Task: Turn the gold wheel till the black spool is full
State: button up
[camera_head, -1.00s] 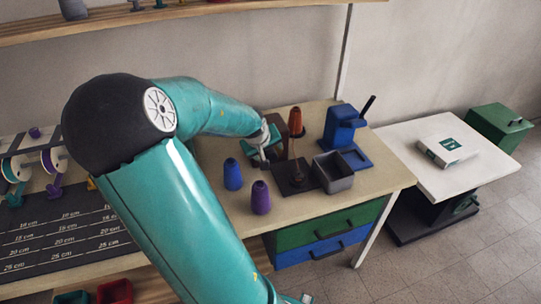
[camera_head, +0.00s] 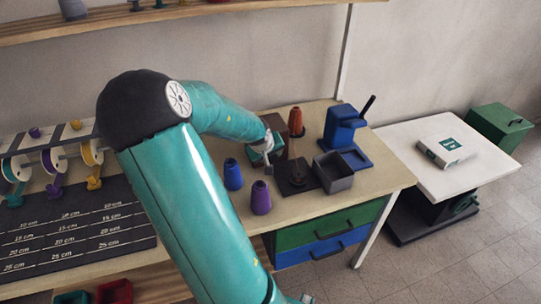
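My gripper (camera_head: 262,181) points down over the bench, left of a dark base plate (camera_head: 291,190). A brown, rounded part (camera_head: 297,171) stands on that plate. The fingers are small and partly hidden by my wrist, so I cannot tell whether they are open or shut, or whether they touch anything. I cannot make out a gold wheel or a black spool for certain; my arm and wrist cover part of the bench around the plate.
Blue (camera_head: 232,174) and purple (camera_head: 261,198) cones stand left of the plate; an orange-brown cone (camera_head: 296,121) is behind it. A grey open box (camera_head: 334,178) and a blue lever device (camera_head: 342,130) stand to the right. White reels (camera_head: 91,153) are at far left.

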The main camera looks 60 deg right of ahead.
jog(key=shift+c, duration=1.4)
jog(key=shift+r+y, duration=0.1)
jog(key=shift+y, duration=0.2)
jog(key=shift+s+d+m+t+y, duration=0.1)
jog(key=shift+s+m+t+y, duration=0.1)
jog(key=shift+t+y, duration=0.3)
jog(key=shift+s+d+m+t+y, duration=0.1)
jog(key=shift+m+t+y, duration=0.1)
jog(key=shift+t+y, duration=0.3)
jog(key=t+y, duration=0.2)
jog(key=m+t+y, duration=0.1)
jog(key=t, duration=0.1)
jog(key=shift+s+d, duration=0.15)
jog(key=shift+d, duration=0.1)
jog(key=t+y, duration=0.2)
jog(key=m+t+y, duration=0.1)
jog(key=shift+s+d+f, duration=0.1)
jog(key=shift+f, duration=0.15)
jog(key=t+y, duration=0.1)
jog(key=t, duration=0.1)
jog(key=m+t+y, duration=0.1)
jog(key=t, duration=0.1)
jog(key=shift+f+y, duration=0.2)
jog(key=shift+y, duration=0.2)
